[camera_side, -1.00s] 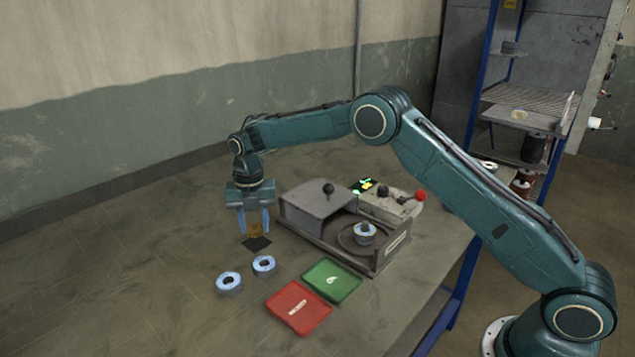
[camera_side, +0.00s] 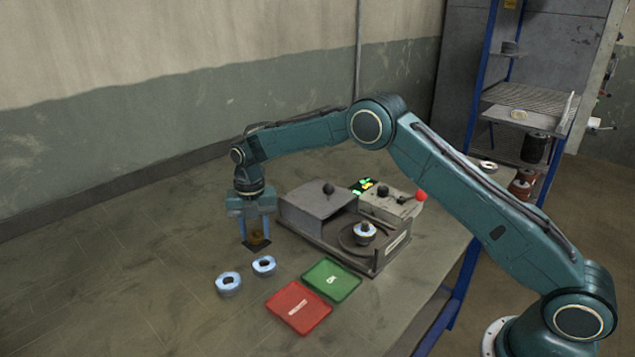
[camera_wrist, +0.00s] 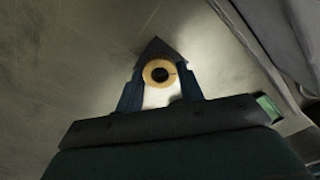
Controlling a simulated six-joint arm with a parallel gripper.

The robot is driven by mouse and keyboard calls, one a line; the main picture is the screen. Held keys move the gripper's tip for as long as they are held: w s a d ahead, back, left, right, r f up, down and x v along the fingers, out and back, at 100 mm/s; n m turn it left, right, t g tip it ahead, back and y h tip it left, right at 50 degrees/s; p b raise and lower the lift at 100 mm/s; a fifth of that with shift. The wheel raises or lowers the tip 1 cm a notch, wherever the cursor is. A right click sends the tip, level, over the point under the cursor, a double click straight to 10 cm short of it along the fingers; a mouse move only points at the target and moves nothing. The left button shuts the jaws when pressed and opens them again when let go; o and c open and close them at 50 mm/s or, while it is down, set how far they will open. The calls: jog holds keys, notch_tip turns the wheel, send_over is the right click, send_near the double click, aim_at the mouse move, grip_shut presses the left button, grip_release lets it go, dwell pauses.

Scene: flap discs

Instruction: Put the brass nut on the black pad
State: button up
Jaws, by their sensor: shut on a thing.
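The brass nut (camera_wrist: 147,72) is a round, brass-coloured ring between my fingers in the wrist view. It also shows in the side view (camera_side: 256,238). My gripper (camera_side: 257,240) is shut on it, low over the table with its fingers pointing down. The black pad (camera_side: 257,248) lies flat on the table directly under the nut, and its dark corner (camera_wrist: 155,44) shows past the nut in the wrist view. The nut hides much of the pad. I cannot tell whether the nut touches the pad.
Two blue-grey rings (camera_side: 228,283) (camera_side: 264,265) lie in front of the pad. A red tray (camera_side: 298,308) and a green tray (camera_side: 331,280) lie to the right. A grey machine (camera_side: 345,225) with a turntable stands close right of my gripper. The table at left is clear.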

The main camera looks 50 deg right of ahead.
jog(key=shift+f, duration=0.45)
dwell(0.3)
jog(key=o, duration=1.1)
jog(key=shift+r, duration=0.1)
jog(key=shift+r, duration=3.4)
